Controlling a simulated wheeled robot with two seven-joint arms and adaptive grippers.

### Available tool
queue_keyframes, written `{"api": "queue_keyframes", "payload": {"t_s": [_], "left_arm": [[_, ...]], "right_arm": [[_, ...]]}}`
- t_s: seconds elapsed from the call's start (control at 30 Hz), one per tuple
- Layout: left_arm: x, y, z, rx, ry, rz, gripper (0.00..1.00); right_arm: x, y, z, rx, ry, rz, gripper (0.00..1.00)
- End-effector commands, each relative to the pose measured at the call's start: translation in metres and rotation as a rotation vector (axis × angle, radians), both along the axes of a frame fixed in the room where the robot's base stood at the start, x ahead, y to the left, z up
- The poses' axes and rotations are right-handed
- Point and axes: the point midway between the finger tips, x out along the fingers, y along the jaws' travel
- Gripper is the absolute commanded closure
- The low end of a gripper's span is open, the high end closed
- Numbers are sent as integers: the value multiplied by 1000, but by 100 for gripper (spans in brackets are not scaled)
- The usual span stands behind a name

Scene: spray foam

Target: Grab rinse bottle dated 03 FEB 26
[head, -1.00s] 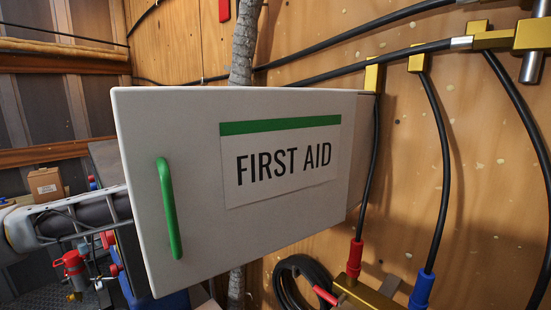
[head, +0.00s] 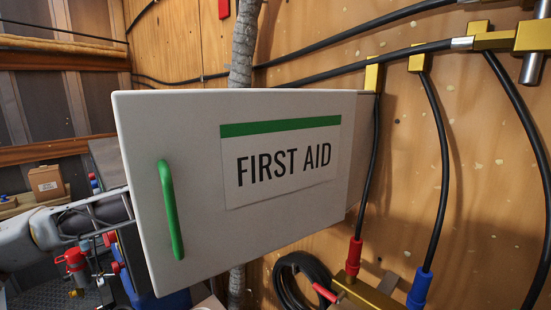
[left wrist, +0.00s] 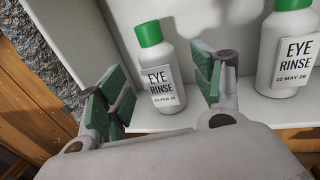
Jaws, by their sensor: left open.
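A white bottle with a green cap (left wrist: 162,72) stands upright on a white cabinet shelf in the left wrist view. Its label says EYE RINSE, with small print that looks like 03 FEB 26. My left gripper (left wrist: 165,78) is open, its green-padded fingers on either side of this bottle in the picture. I cannot tell whether they touch it. A second eye rinse bottle (left wrist: 287,50), marked 22 MAY 26, stands to the right. In the head view the FIRST AID cabinet door (head: 190,120) hides my left gripper and both bottles. My right gripper is out of view.
The cabinet's green handle (head: 171,210) faces the head camera. A grey rough post (left wrist: 45,60) stands left of the shelf. Black hoses (head: 440,160) with brass fittings hang on the wooden wall at right. A red valve (head: 72,260) is below my left arm.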

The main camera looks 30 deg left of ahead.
Motion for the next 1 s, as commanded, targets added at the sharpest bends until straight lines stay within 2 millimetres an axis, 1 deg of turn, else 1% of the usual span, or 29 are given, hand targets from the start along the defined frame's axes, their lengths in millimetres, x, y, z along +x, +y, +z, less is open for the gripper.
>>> {"api": "queue_keyframes", "payload": {"t_s": [0.57,1.0], "left_arm": [[26,-2,6,-2,0,0,33],[49,-5,6,0,0,0,33]], "right_arm": [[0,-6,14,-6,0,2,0],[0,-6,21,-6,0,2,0]]}}
